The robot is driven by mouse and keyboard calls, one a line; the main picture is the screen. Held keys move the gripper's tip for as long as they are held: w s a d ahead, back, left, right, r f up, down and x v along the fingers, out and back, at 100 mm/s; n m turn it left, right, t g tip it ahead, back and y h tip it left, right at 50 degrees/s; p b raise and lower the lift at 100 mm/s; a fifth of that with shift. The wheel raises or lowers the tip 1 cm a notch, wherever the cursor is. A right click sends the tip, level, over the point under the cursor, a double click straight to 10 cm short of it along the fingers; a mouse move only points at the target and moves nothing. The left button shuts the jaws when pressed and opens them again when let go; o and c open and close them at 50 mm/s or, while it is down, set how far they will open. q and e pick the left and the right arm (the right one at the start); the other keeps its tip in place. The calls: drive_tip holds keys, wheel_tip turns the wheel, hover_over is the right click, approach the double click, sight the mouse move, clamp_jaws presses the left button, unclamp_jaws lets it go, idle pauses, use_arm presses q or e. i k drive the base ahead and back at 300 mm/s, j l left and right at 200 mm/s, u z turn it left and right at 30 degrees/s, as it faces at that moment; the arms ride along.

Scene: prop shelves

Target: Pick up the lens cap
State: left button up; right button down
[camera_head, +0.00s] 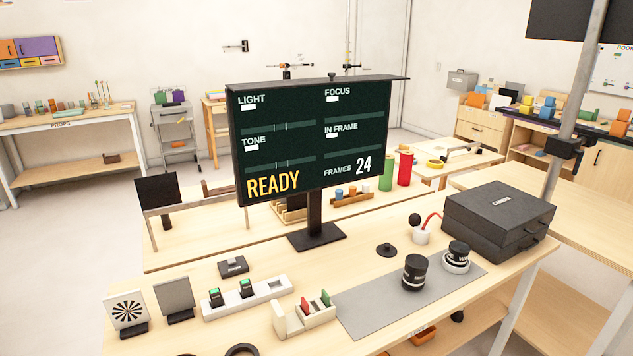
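A flat black round piece with a small knob on top, which looks like the lens cap (387,250), lies on the wooden table behind the grey mat. A black lens (415,273) stands upright on the mat. A second black lens (458,253) sits on a white round base at the mat's right end. Neither of my grippers is in view, so nothing is seen touching the cap.
A dark screen (312,135) reading READY stands behind the cap on a black foot. A white strip (247,298), a small rack (304,319) and a black ring (241,350) occupy the front left.

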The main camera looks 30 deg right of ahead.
sight(386, 251)
drive_tip(key=z, duration=1.8)
